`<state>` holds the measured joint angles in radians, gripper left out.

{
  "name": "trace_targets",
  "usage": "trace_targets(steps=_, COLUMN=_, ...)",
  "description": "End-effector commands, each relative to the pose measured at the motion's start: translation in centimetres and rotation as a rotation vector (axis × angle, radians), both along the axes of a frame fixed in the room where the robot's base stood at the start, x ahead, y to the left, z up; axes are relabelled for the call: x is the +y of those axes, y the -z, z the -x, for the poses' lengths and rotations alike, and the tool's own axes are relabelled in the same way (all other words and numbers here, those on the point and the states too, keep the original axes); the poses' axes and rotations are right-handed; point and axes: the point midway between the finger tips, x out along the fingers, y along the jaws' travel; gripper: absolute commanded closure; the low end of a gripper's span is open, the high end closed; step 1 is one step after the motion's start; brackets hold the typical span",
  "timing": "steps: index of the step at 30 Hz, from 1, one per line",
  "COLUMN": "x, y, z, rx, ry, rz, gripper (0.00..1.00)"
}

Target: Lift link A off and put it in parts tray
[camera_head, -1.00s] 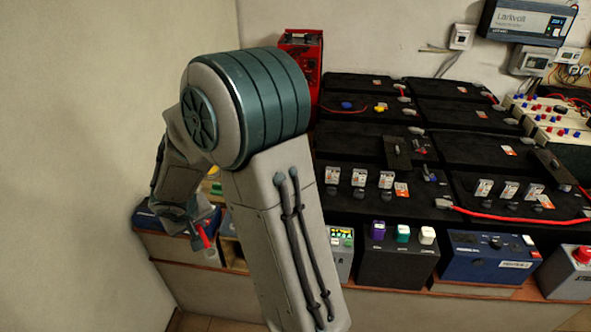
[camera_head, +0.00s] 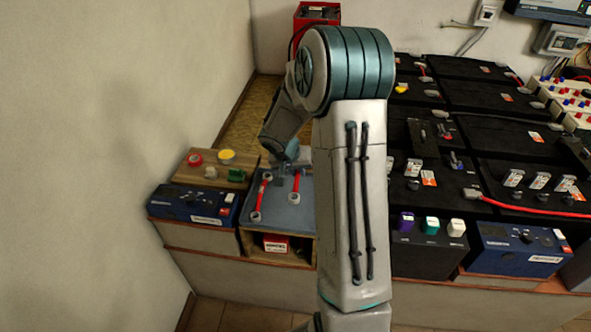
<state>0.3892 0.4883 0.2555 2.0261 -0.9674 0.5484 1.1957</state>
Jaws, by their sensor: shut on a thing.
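My gripper (camera_head: 290,178) is at the end of the bent arm, over a grey-blue tray (camera_head: 276,215) on the left part of the bench. It is shut on a red link with grey ends (camera_head: 296,186), which hangs over or touches the tray; I cannot tell which. Another red link with grey ends (camera_head: 260,196) lies on the tray to the left. No letter is readable on either link, so I cannot tell which is link A. The right side of the tray is hidden behind my arm.
A wooden board (camera_head: 205,170) with red, yellow and green pieces lies left of the tray, above a blue device (camera_head: 194,204). A red box (camera_head: 275,243) sits in the cubby below. Black batteries (camera_head: 490,99) with terminals and cables fill the right.

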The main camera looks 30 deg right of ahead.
Motion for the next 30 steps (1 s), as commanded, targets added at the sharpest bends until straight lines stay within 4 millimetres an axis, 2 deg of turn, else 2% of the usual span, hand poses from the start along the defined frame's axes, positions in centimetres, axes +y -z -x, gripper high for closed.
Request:
trace_targets(steps=8, x=0.1, y=2.5, z=0.0, rx=0.001, ry=-0.003, rz=-0.001, gripper=1.0)
trace_targets(steps=21, x=0.1, y=7.8, z=0.0, rx=-0.002, ry=-0.003, rz=0.0, gripper=1.0)
trace_targets(steps=30, x=0.1, y=9.8, z=0.0, rx=-0.001, ry=-0.004, rz=0.0, gripper=1.0)
